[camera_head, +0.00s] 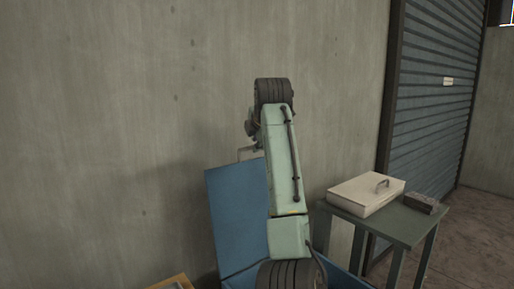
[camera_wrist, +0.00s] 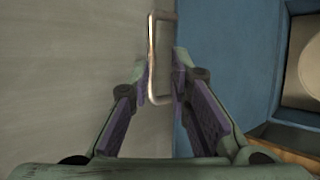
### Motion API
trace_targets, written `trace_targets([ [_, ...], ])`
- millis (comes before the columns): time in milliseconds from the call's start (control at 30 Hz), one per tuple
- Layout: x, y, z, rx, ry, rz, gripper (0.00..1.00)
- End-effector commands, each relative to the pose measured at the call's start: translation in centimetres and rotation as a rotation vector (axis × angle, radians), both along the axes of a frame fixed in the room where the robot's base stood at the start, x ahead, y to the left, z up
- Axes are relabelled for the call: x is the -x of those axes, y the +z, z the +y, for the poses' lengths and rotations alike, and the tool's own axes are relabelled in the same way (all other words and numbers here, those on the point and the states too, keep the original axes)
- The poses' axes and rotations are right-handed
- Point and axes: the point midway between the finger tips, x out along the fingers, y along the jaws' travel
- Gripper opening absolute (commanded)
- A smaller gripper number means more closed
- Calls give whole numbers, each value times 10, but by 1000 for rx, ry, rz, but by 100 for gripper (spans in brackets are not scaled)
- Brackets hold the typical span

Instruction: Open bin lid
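The blue bin lid (camera_head: 236,215) stands tilted up, leaning back near the concrete wall, with part of the blue bin (camera_head: 345,278) below it at the bottom edge. My arm hides much of the bin and the lid's right side. In the wrist view, a pale metal loop handle (camera_wrist: 160,55) is between the two fingers of my gripper (camera_wrist: 163,75), which lie close against both its sides. A blue surface (camera_wrist: 230,60) is just right of the handle. In the head view my fingertips are hidden behind the arm.
A green table (camera_head: 400,225) at right holds a cream box (camera_head: 366,193) with a handle and a small dark block (camera_head: 421,203). A wooden-edged thing (camera_head: 175,283) is at the bottom left. A round pale thing (camera_wrist: 303,70) shows at the wrist view's right edge.

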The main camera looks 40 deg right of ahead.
Motion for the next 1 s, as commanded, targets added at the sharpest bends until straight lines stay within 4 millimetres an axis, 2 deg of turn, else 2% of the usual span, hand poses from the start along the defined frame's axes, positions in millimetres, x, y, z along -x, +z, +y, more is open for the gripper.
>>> trace_targets([
  [200,31,28,16,2,0,-2,18],
  [400,45,39,23,0,0,0,18],
  [1000,47,41,24,0,0,0,18],
])
